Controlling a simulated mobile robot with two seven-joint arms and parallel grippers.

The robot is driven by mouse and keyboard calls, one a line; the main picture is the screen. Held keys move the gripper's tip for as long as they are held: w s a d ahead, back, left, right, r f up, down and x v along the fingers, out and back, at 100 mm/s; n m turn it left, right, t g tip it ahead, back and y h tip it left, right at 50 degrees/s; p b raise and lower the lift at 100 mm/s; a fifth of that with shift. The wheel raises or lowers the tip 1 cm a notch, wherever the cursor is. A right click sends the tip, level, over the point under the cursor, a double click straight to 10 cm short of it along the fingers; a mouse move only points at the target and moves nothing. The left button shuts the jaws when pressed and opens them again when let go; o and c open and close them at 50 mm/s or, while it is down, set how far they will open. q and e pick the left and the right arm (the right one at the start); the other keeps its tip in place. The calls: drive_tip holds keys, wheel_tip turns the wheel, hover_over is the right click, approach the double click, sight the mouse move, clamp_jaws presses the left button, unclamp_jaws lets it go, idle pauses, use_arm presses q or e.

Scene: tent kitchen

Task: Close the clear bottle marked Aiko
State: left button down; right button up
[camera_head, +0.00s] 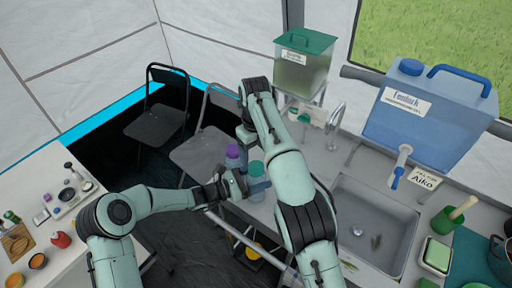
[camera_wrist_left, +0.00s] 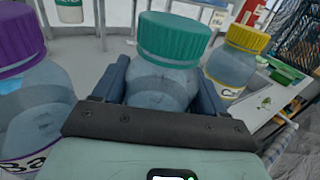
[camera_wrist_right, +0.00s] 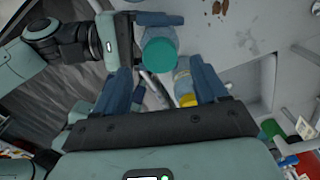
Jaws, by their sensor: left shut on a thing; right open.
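A clear bottle with a teal cap (camera_wrist_left: 165,85) stands between my left gripper's fingers; it also shows in the head view (camera_head: 256,179) and the right wrist view (camera_wrist_right: 160,50). The teal cap (camera_wrist_left: 173,38) sits on its mouth; I cannot tell if it is tight. Its label is hidden, so I cannot read a name on it. My left gripper (camera_head: 238,186) is shut on this bottle's body. My right gripper (camera_wrist_right: 160,82) is open and empty, with its fingers pointing toward the teal cap but apart from it.
A purple-capped bottle (camera_wrist_left: 30,105) and a yellow-capped bottle (camera_wrist_left: 232,62) stand close on either side. A card reading Aiko (camera_head: 425,177) is by the blue Fenlark water tank (camera_head: 425,115). The sink (camera_head: 375,225) lies to the right, folding chairs (camera_head: 157,110) to the left.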

drive_tip(key=n, duration=0.6)
drive_tip(key=shift+r+n, duration=0.2)
drive_tip(key=shift+n, duration=0.1)
drive_tip(key=n, duration=0.4)
drive_tip(key=shift+r, duration=0.2)
drive_tip(key=n, duration=0.4)
drive_tip(key=shift+r, duration=0.15)
drive_tip(key=n, duration=0.4)
drive_tip(key=shift+s+r+n, duration=0.1)
drive_tip(key=shift+r+n, duration=0.05)
drive_tip(key=shift+n, duration=0.25)
drive_tip(key=n, duration=0.6)
drive_tip(key=shift+r, duration=0.25)
drive_tip(key=n, duration=0.4)
drive_tip(key=shift+d+r+n, duration=0.1)
drive_tip(key=shift+r+n, duration=0.1)
drive_tip(key=shift+n, duration=0.1)
drive_tip(key=n, duration=0.4)
drive_tip(key=shift+s+r, duration=0.1)
drive_tip(key=shift+r, duration=0.05)
drive_tip(key=n, duration=0.5)
drive_tip(key=shift+r, duration=0.2)
